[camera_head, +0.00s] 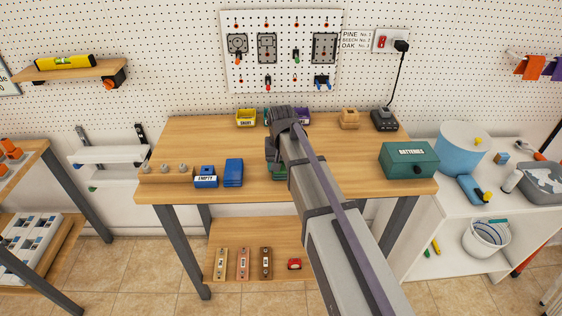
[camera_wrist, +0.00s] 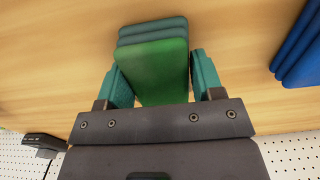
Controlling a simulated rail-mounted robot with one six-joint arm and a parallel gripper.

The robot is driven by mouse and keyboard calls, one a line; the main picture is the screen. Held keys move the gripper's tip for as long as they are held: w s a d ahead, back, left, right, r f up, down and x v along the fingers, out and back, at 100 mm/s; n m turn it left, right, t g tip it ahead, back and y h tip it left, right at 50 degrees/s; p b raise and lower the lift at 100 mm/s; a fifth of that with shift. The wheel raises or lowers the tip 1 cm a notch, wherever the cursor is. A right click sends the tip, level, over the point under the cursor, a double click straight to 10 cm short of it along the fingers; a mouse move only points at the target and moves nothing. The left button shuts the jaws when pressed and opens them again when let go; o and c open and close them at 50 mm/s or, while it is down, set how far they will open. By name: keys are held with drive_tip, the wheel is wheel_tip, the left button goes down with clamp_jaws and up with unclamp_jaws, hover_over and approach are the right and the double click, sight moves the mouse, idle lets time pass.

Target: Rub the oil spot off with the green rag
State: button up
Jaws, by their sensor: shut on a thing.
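The green rag (camera_wrist: 160,75) is a folded, layered cloth between the two teal fingers of my gripper (camera_wrist: 163,68) in the wrist view. My gripper is shut on it, over the wooden bench top. In the head view only a bit of the green rag (camera_head: 277,170) shows beside my arm, which hides the rest. I cannot tell whether the rag touches the wood. I see no oil spot in either view; part of the bench top is hidden by my arm.
On the bench (camera_head: 180,130), a folded blue cloth (camera_head: 234,172) and a blue box labelled EMPTY (camera_head: 206,177) lie left of my gripper. A green BATTERIES box (camera_head: 408,160) stands right. A yellow bin (camera_head: 246,118) stands at the back. The back left of the top is clear.

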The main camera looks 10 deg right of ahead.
drive_tip(key=shift+s+a, duration=0.15)
drive_tip(key=shift+s, duration=0.75)
drive_tip(key=shift+s+d, duration=0.1)
drive_tip(key=shift+d, duration=0.75)
drive_tip(key=shift+w+d, duration=0.3)
drive_tip(key=shift+w, duration=1.45)
drive_tip(key=shift+w+d, duration=0.25)
drive_tip(key=shift+w, duration=1.55)
drive_tip(key=shift+w+d, duration=0.3)
drive_tip(key=shift+w, duration=1.45)
drive_tip(key=shift+s+d, duration=0.15)
drive_tip(key=shift+d, duration=0.7)
drive_tip(key=shift+s+a, duration=0.15)
drive_tip(key=shift+s, duration=0.6)
drive_tip(key=shift+s+a, duration=0.15)
drive_tip(key=shift+s, duration=0.6)
drive_tip(key=shift+s+a+r, duration=0.1)
drive_tip(key=shift+s+a, duration=0.15)
drive_tip(key=shift+s, duration=1)
drive_tip(key=shift+s+a, duration=0.2)
drive_tip(key=shift+s, duration=1.05)
drive_tip(key=shift+s+a, duration=0.2)
drive_tip(key=shift+s, duration=1.15)
